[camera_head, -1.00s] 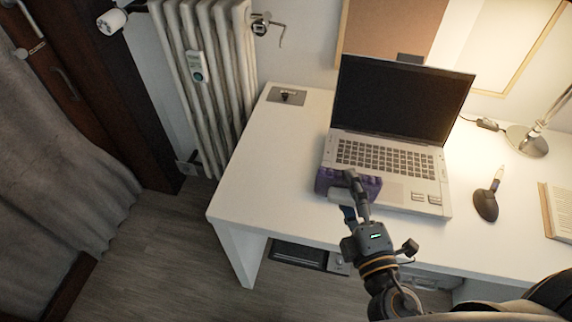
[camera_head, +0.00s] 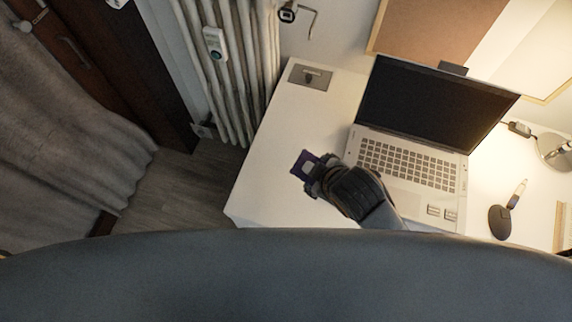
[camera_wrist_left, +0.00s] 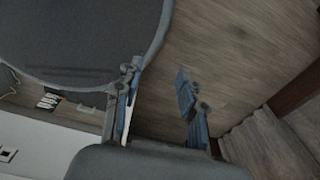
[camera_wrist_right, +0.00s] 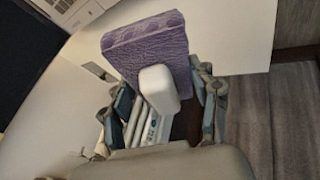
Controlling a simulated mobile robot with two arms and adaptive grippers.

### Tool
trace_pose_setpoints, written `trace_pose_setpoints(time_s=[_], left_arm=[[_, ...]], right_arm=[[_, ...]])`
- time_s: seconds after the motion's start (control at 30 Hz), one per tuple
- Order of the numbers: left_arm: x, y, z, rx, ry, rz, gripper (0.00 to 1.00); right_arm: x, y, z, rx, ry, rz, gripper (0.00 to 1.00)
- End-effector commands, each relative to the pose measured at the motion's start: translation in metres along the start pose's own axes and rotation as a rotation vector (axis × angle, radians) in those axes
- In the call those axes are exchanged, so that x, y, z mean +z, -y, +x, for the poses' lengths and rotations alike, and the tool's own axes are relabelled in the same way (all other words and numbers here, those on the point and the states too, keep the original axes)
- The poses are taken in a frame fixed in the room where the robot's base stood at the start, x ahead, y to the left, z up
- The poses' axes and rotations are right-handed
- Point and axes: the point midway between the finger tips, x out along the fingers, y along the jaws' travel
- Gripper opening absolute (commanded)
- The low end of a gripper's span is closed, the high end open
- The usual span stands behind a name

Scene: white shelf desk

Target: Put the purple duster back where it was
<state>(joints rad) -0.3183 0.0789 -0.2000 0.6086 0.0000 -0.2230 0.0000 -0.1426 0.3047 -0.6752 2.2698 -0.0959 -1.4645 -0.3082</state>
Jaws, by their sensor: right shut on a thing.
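The purple duster (camera_head: 303,165) is over the left part of the white desk (camera_head: 283,130), left of the laptop (camera_head: 410,165). My right gripper (camera_head: 317,178) is shut on it. In the right wrist view, the duster (camera_wrist_right: 150,45) shows its purple block and white handle, with the handle between the fingers of my right gripper (camera_wrist_right: 160,95). I cannot tell whether the duster touches the desk. My left gripper (camera_wrist_left: 155,85) is open and empty over the wooden floor in the left wrist view. It does not show in the head view.
The open laptop stands right of my right gripper. A dark mouse-like object (camera_head: 500,222) lies farther right, below the lamp base (camera_head: 556,150). A grey plate (camera_head: 310,76) lies at the desk's back left corner. The desk between that plate and the duster is clear.

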Motion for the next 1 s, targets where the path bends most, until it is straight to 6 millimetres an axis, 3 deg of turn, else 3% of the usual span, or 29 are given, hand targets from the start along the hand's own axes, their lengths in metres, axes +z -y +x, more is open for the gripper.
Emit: trace_pose_setpoints(time_s=[0.03,0.2,0.33,0.43,0.8,1.0], left_arm=[[0.000,0.000,-0.015,0.000,0.001,0.000,0.40],[-0.013,0.002,-0.033,-0.002,-0.015,0.000,0.40],[-0.032,0.005,-0.040,-0.005,-0.045,0.000,0.40],[-0.038,0.006,-0.042,-0.006,-0.055,0.000,0.40],[-0.023,0.004,-0.055,-0.004,-0.030,0.000,0.40],[-0.022,0.004,-0.056,-0.004,-0.028,0.000,0.40]], right_arm=[[-0.011,0.011,-0.011,-0.087,-0.009,0.001,0.10],[-0.030,0.061,-0.035,-0.345,-0.038,-0.045,0.10],[-0.034,0.082,-0.049,-0.448,-0.046,-0.092,0.10],[-0.037,0.084,-0.047,-0.477,-0.048,-0.107,0.10],[-0.058,0.033,0.028,-0.480,-0.048,-0.105,0.10],[-0.056,0.025,0.075,-0.479,-0.049,-0.106,0.10]])
